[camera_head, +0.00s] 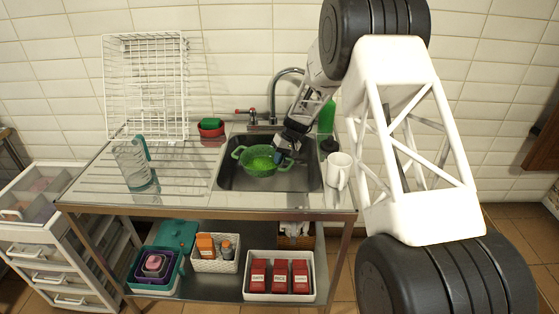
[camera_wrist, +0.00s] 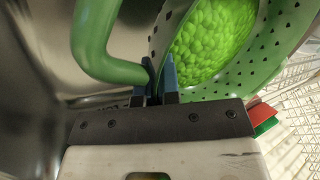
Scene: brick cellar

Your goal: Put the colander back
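The green colander (camera_head: 262,170) with two loop handles is at the sink (camera_head: 230,185), full of bright green round pieces (camera_head: 259,163). I cannot tell whether it rests on the sink bottom or hangs a little above. My gripper (camera_head: 279,157) reaches down to its right side from above. In the wrist view, the blue fingertips of my gripper (camera_wrist: 162,80) stand close together with the edge of the colander (camera_wrist: 160,40) between them, by the foot of a handle (camera_wrist: 92,45). They look shut on it; the exact contact is partly hidden.
A white wire rack (camera_head: 143,85) stands at the back left, with a clear jug (camera_head: 132,165) before it. A red bowl with a green sponge (camera_head: 211,129), faucet (camera_head: 272,95), green bottle (camera_head: 326,118) and white mug (camera_head: 338,172) surround the sink. The drainboard's middle is clear.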

